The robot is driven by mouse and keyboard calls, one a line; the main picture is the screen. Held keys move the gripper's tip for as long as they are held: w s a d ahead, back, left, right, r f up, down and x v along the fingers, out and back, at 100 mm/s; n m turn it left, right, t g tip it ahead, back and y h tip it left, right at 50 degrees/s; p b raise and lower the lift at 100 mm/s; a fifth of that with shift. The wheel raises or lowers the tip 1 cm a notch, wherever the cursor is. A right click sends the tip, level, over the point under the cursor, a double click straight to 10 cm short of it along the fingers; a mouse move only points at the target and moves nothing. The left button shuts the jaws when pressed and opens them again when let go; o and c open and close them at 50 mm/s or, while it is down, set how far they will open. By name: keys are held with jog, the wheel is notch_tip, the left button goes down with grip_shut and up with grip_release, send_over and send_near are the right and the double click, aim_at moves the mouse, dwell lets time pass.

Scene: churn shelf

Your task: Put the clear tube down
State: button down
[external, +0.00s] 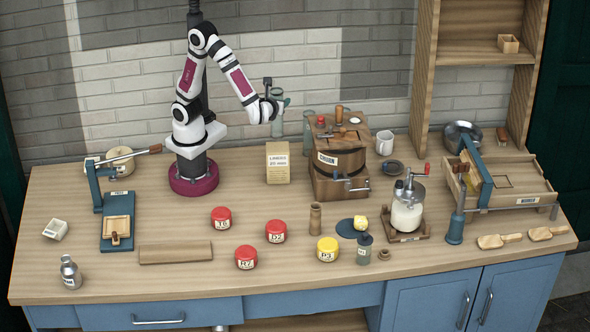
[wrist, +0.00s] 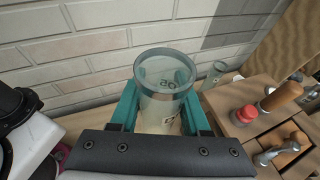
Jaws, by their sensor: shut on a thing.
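The clear tube (external: 279,124) is a see-through cylinder with a grey-green rim and stands upright in my gripper (external: 272,101), above the back of the table. In the wrist view the tube (wrist: 166,75) sits between the two teal fingers of my gripper (wrist: 165,110), which are shut on its sides. Dark markings show on its wall. Its lower end is partly hidden by the gripper body in the wrist view.
A second clear tube (external: 308,131) stands behind the wooden churn (external: 340,165); it also shows in the wrist view (wrist: 214,73). A labelled box (external: 278,163) stands below my gripper. A white mug (external: 385,143) stands right of the churn. The brick wall (external: 290,70) is close behind.

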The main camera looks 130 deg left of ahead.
notch_tip(320, 180, down, 4)
jog(key=shift+a+f, duration=0.1)
jog(key=shift+a, duration=0.05)
jog(key=shift+c, duration=1.9)
grip_release()
jog(key=shift+f, duration=0.1)
